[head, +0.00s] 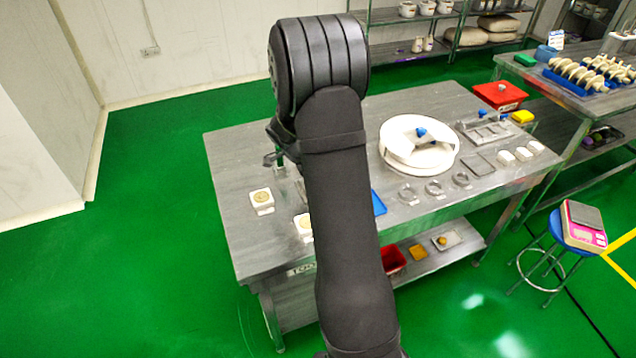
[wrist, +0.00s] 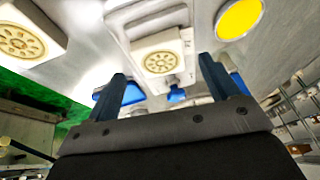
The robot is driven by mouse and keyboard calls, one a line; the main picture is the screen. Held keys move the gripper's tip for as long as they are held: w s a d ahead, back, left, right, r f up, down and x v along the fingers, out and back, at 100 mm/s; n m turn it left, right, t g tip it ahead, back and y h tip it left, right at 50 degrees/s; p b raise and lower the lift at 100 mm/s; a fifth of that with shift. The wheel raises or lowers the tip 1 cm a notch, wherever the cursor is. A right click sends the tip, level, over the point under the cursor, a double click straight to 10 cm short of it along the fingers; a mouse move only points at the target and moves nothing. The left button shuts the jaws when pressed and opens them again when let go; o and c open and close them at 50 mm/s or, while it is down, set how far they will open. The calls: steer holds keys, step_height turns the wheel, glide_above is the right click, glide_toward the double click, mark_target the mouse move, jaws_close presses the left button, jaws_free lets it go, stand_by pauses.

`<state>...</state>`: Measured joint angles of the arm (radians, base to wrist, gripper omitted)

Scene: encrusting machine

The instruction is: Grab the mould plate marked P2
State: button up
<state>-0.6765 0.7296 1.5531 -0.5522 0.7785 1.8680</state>
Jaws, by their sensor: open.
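Two pale square mould plates with round wheel-like patterns are in view. In the wrist view one plate (wrist: 158,64) is ahead, between my gripper's fingers (wrist: 163,70) in the picture; the other (wrist: 22,42) is at the upper left. My gripper is open, with nothing seen held. In the head view one plate (head: 261,197) lies on the table's left part, and another (head: 303,222) is partly hidden by my arm. Tags lie in front of both, but I cannot read which says P2. My gripper is mostly hidden behind my arm there.
The steel table (head: 235,235) has bare room at its left end. A white round unit (head: 400,150) stands right of my arm, with several clear rings in front. A blue item (head: 378,202) sits beside my arm. A yellow disc (wrist: 239,18) shows in the wrist view.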

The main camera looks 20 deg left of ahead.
steer(key=x, duration=0.3)
steer(key=c, duration=1.1)
steer(key=shift+r, duration=0.1)
